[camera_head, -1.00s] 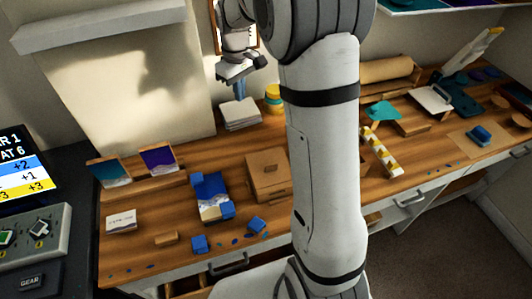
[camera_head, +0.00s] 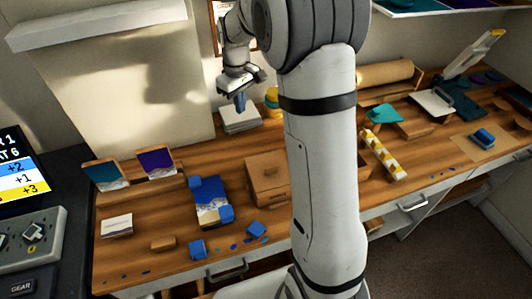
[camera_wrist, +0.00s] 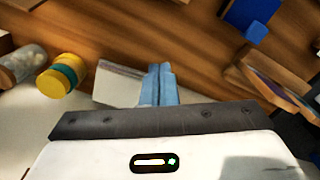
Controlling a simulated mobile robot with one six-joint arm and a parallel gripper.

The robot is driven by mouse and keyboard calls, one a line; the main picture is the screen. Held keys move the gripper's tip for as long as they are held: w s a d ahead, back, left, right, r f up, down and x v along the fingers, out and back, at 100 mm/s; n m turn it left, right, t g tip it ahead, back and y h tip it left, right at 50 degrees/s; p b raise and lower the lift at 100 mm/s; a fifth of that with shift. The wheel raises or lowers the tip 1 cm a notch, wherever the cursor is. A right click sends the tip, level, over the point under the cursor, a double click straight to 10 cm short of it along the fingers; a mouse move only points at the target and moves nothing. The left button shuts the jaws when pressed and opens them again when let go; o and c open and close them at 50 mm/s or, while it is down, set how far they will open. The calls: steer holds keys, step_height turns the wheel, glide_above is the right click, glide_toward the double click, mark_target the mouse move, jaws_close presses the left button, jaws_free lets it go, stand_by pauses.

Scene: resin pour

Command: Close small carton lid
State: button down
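The small brown carton (camera_head: 267,186) stands on the wooden bench, just left of my arm in the head view. Its top looks flat from here, but I cannot tell how its lid sits. My gripper (camera_head: 240,104) is above the back of the bench, behind the carton and apart from it, with its blue fingers pointing down. In the wrist view the fingers (camera_wrist: 159,70) lie side by side with no clear gap and nothing between them. The carton is not clearly identifiable in the wrist view.
A paper stack (camera_head: 238,120) lies below my gripper, with yellow and teal rolls (camera_head: 272,98) beside it. A blue-and-white panel (camera_head: 207,207) and small blue blocks (camera_head: 198,249) lie left of the carton. Two small pictures (camera_head: 156,163) stand at the back left.

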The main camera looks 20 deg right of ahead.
step_height(320, 180, up, 9)
steer(key=p, duration=0.6)
steer(key=shift+p, duration=0.35)
stand_by(0.4)
